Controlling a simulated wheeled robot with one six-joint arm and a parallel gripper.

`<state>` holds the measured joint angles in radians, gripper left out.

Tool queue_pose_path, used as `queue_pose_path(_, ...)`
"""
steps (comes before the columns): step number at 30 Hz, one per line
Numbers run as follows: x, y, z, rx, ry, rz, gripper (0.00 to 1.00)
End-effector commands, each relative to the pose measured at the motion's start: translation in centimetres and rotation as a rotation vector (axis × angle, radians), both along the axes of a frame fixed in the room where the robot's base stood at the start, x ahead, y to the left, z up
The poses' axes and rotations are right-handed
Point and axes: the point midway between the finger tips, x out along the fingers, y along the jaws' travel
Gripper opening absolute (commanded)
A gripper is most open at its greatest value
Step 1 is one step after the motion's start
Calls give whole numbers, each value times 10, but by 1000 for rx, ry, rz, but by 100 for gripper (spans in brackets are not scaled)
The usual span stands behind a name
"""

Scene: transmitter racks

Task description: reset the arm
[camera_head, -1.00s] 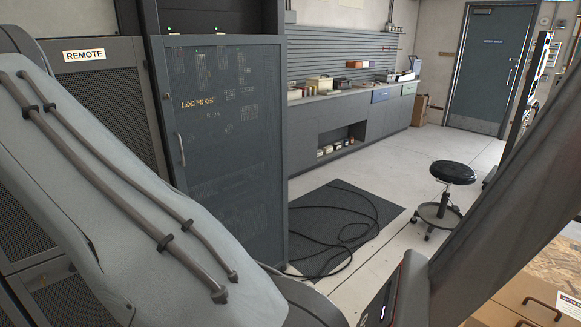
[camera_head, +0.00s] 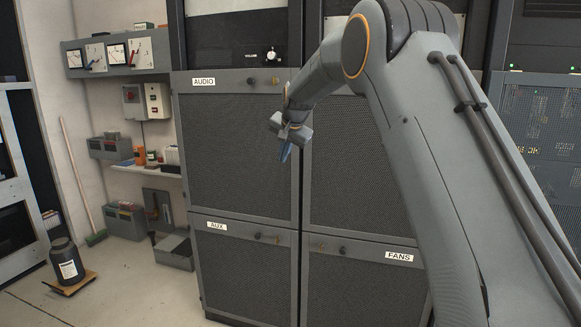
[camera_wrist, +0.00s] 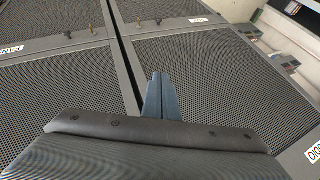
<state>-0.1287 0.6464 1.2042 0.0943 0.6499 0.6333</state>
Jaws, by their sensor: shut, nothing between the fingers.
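My arm rises from the lower right of the head view, bends over at the top and reaches to the left. My gripper (camera_head: 286,152) hangs at its end in front of the mesh rack doors, near the gap between the AUDIO door (camera_head: 236,150) and the door to its right. Its blue-grey fingers are shut and empty. In the wrist view the shut fingers (camera_wrist: 158,82) stick out past the dark wrist housing, with the mesh doors beyond. I cannot tell how far the fingertips are from the doors.
The AUX door (camera_head: 245,272) and FANS door (camera_head: 365,285) lie below. A dark jar (camera_head: 65,262) stands on a small wooden dolly on the floor at left. A broom (camera_head: 80,180) leans on the wall. Open floor lies at the lower left.

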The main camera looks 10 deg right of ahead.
Motion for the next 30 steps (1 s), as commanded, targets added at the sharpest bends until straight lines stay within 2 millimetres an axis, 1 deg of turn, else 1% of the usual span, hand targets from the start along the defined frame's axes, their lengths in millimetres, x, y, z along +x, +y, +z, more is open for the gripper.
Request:
queue_pose_path(3,-3,4,4,-1,0,3,0)
queue_pose_path(5,-10,1,0,-11,11,10,0)
queue_pose_path(8,-34,-11,-14,-44,42,34,0)
queue_pose_path(11,-74,-28,-36,-93,90,76,0)
queue_pose_path(12,-94,-36,-47,-115,112,97,0)
queue_pose_path(14,-125,-47,-63,-146,146,131,0)
queue_pose_path(15,-147,-55,-73,-166,168,154,0)
queue_pose_path(17,-181,-65,-89,-193,203,189,0)
queue_pose_path(18,-205,-71,-99,-211,226,213,0)
queue_pose_path(20,-242,-81,-114,-236,261,252,0)
queue_pose_path(21,-268,-87,-124,-251,285,278,0)
queue_pose_path(23,-306,-95,-139,-272,319,317,0)
queue_pose_path(24,-332,-100,-148,-283,342,343,0)
queue_pose_path(26,-369,-106,-161,-298,374,380,0)
queue_pose_path(27,-393,-110,-169,-307,392,405,0)
queue_pose_path(30,-444,-116,-185,-324,434,458,0)
